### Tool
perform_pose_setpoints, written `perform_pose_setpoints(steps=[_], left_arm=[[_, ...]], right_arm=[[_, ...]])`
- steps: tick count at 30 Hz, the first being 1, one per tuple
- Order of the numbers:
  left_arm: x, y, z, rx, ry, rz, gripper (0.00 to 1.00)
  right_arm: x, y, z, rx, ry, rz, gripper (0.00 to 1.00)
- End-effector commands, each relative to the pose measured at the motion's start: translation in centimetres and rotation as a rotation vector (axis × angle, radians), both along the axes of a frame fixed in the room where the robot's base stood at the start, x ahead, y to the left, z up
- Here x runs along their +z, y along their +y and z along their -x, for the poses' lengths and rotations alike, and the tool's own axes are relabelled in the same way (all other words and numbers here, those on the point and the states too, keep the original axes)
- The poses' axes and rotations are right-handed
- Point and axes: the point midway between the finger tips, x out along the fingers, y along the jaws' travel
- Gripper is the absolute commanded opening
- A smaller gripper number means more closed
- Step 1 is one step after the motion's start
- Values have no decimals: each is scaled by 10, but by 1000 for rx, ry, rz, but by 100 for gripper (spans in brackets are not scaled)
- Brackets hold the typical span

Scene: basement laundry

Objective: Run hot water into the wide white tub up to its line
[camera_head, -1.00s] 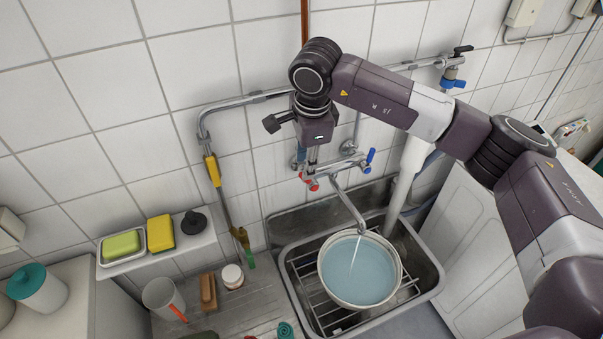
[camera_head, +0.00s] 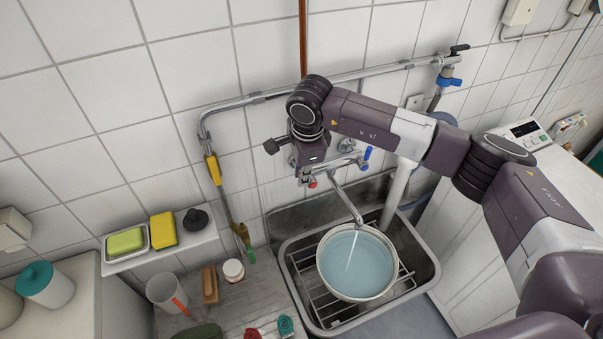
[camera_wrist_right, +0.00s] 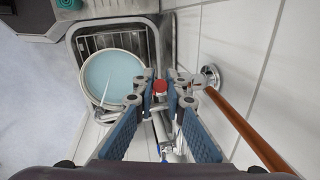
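The wide white tub (camera_head: 320,275) stands on a wire rack in the metal sink and holds bluish water; it also shows in the right wrist view (camera_wrist_right: 88,92). A thin stream runs into it from the spout (camera_head: 345,203) of the wall tap. I cannot make out the line inside the tub. My right gripper (camera_head: 304,178) points down at the tap's red handle (camera_head: 312,184). In the right wrist view, its blue-padded fingers (camera_wrist_right: 160,84) are apart, one either side of the red handle (camera_wrist_right: 160,88). The blue handle (camera_head: 367,154) is to the right. My left gripper is not in view.
A shelf with a green soap (camera_head: 125,241), a yellow sponge (camera_head: 163,230) and a black stopper (camera_head: 196,219) is on the wall at left. A clear jug (camera_head: 163,294) and a brush (camera_head: 210,284) stand on the drainboard. A white washer (camera_head: 475,220) is right of the sink.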

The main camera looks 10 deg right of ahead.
Motion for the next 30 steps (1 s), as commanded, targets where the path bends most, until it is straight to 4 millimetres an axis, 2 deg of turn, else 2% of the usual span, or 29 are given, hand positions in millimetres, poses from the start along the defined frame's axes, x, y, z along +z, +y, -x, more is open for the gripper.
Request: perform_pose_setpoints(steps=[13, 24, 30], left_arm=[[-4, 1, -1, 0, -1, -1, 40], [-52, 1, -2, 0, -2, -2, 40], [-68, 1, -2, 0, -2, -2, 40]], right_arm=[[-1, -1, 0, -1, 1, -9, 0], [-1, -12, -3, -4, 32, -174, 0], [3, -17, -4, -3, 48, -254, 0]])
